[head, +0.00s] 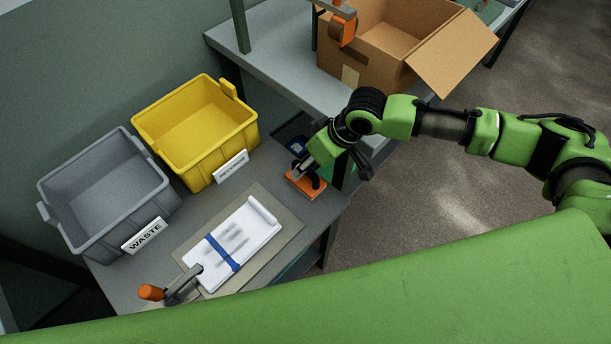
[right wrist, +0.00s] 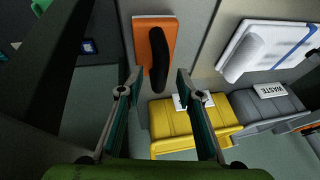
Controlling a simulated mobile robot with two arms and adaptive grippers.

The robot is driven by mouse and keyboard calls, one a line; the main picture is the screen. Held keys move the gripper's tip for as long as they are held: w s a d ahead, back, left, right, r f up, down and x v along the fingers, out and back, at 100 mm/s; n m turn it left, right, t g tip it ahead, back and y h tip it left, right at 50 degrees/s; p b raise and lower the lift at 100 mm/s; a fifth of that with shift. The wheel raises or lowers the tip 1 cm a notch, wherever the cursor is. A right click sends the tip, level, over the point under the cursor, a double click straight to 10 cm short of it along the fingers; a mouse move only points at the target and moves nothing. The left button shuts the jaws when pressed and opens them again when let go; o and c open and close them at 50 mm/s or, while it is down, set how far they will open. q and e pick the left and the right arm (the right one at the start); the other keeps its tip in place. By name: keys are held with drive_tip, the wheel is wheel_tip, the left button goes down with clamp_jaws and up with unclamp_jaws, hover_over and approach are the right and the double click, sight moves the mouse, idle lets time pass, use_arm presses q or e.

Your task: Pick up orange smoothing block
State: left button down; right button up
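The orange smoothing block (head: 312,192) lies on the grey table near its right edge, with a black handle on top. In the right wrist view the orange block (right wrist: 145,45) and its black handle (right wrist: 160,60) are just ahead of my fingers. My right gripper (head: 303,170) is above the block in the head view and hides part of it. In the right wrist view my right gripper (right wrist: 152,84) is open, with the handle's lower end near the gap between its fingertips. Contact cannot be told.
A yellow bin (head: 207,157) and a grey waste bin (head: 100,215) stand left of the block. A cardboard box (head: 352,65) stands on the table behind.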

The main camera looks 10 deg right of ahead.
drive_tip(key=shift+x, duration=0.75)
clamp_jaws()
drive_tip(key=shift+r, duration=0.15)
drive_tip(key=shift+r, duration=0.55)
drive_tip(key=s+d+r+b, duration=0.1)
drive_tip(key=s+d+r, duration=0.2)
drive_tip(key=s+r, duration=0.8)
drive_tip(key=s, duration=0.2)
drive_tip(key=shift+s+d+r, duration=0.15)
drive_tip(key=shift+s+r, duration=0.15)
drive_tip(key=shift+r, duration=0.05)
